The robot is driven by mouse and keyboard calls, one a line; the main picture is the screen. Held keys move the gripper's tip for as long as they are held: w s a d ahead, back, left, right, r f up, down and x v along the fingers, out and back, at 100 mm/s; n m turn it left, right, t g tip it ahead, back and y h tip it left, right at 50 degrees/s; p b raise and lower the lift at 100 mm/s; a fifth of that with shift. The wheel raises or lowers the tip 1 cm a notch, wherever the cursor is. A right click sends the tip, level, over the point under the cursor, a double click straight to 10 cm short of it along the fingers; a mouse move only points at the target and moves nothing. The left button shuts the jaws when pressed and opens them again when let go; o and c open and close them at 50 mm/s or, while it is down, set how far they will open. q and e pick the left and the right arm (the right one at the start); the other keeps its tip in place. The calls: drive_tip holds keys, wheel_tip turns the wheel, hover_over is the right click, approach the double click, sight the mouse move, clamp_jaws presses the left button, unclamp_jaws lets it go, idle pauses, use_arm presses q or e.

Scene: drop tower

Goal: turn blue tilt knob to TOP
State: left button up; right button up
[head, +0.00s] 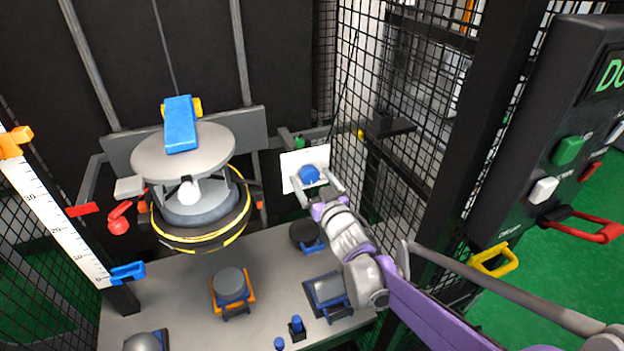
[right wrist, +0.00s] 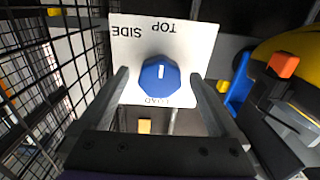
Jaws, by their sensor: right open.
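The blue tilt knob (head: 309,175) sits on a white label plate (head: 291,160) at the back of the work area. In the right wrist view, the knob (right wrist: 150,88) has a short white pointer line that points up the picture, roughly between the printed SIDE and TOP. LOAD is printed on the opposite side of the knob. My right gripper (right wrist: 158,76) is open, with one finger on each side of the knob. Gaps show between fingers and knob in this view; depth contact is unclear. My left gripper is not in view.
A round grey carriage (head: 183,150) with a blue block (head: 180,125) on top stands left of the knob. Black wire mesh (head: 420,100) rises close on the right of my arm. A control box (head: 540,130) stands at far right. Grey pucks sit on the table (head: 270,255).

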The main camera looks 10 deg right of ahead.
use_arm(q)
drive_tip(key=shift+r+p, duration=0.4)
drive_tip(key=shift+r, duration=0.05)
use_arm(e)
drive_tip(key=s+d, duration=0.2)
drive_tip(key=s, duration=0.8)
drive_tip(key=shift+s, duration=0.3)
drive_tip(key=s+d+f+m+g+h, duration=0.3)
drive_tip(key=s+d+f+g+h, duration=0.25)
drive_tip(key=s, duration=0.45)
drive_tip(key=s+a+f+g+y, duration=0.1)
drive_tip(key=s+f+g, duration=0.35)
drive_tip(key=s, duration=0.55)
drive_tip(key=s+a+f+g+y, duration=0.1)
drive_tip(key=s+a+f+g, duration=0.15)
drive_tip(key=s+f, duration=0.55)
use_arm(q)
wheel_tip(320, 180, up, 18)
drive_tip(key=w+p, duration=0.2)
drive_tip(key=p, duration=1.4)
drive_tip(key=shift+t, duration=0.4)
use_arm(e)
wheel_tip(320, 180, up, 20)
drive_tip(key=d, duration=0.1)
drive_tip(key=shift+w+n, duration=0.25)
drive_tip(key=shift+n, duration=0.15)
